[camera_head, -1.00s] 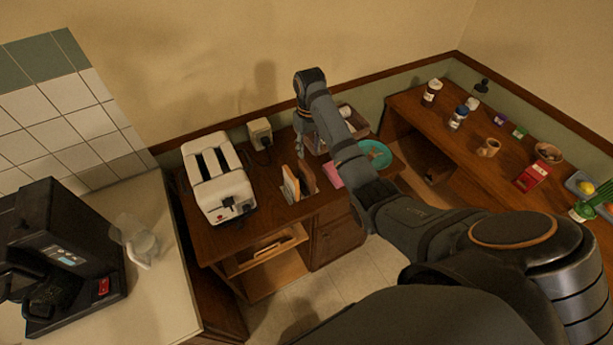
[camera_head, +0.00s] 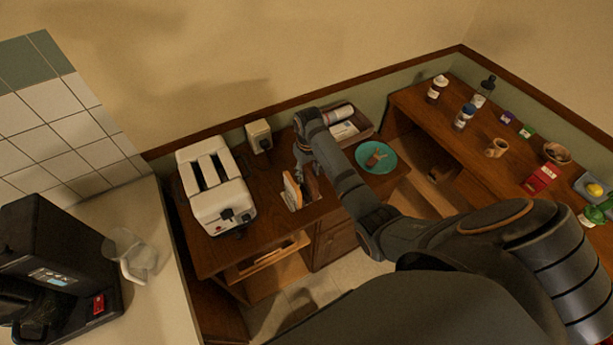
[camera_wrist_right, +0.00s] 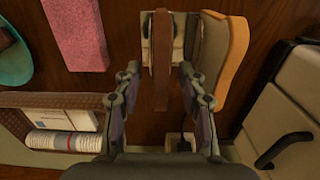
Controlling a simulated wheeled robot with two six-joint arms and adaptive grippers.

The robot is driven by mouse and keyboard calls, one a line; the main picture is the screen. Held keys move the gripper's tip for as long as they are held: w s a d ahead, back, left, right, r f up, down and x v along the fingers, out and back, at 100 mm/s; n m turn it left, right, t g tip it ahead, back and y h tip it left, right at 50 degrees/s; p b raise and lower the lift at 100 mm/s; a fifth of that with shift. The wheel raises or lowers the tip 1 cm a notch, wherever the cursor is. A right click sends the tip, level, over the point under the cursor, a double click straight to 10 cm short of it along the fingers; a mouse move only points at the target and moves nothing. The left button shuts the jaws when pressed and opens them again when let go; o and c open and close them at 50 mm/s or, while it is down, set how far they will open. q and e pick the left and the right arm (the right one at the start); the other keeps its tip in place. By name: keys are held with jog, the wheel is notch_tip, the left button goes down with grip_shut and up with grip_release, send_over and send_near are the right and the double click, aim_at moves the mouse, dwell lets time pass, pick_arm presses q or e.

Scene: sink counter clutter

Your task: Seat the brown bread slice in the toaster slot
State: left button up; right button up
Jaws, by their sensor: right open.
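The brown bread slice (camera_wrist_right: 161,60) stands on edge in a small light rack (camera_wrist_right: 147,57). In the head view it shows as a dark slice (camera_head: 312,187), partly hidden by my arm. A paler slice with an orange crust (camera_wrist_right: 233,62) stands beside it and also shows in the head view (camera_head: 292,192). My right gripper (camera_wrist_right: 159,78) is open over the rack, a finger on each side of the brown slice, with visible gaps; it also shows in the head view (camera_head: 304,165). The white toaster (camera_head: 232,212) stands left of the rack, with two dark slots on top.
A teal plate (camera_head: 388,157) with a brown item and a tray (camera_head: 364,131) lie right of my gripper. A pink block (camera_wrist_right: 76,32) lies near the rack. A power outlet box (camera_head: 259,134) stands behind. A coffee machine (camera_head: 50,255) and clear jug (camera_head: 134,258) are at left.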

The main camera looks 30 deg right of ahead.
jog(key=shift+w+d+f, duration=0.1)
jog(key=shift+w+f, duration=0.05)
jog(key=shift+s, duration=0.2)
jog(key=shift+s+a+r, duration=0.25)
jog(key=shift+s+r, duration=0.3)
jog(key=shift+s, duration=0.05)
jog(key=c, duration=0.7)
jog(key=shift+w+f, duration=0.1)
grip_shut()
jog(key=shift+w, duration=0.1)
jog(key=shift+d, duration=0.1)
jog(key=r+b, duration=0.2)
jog(key=r, duration=0.5)
jog(key=shift+w+b, duration=0.2)
jog(key=shift+b, duration=0.2)
pick_arm(q)
jog(key=p, duration=0.3)
jog(key=shift+s, duration=0.2)
pick_arm(e)
notch_tip(320, 180, up, 3)
jog(key=shift+s+f, duration=0.1)
jog(key=shift+s, duration=0.05)
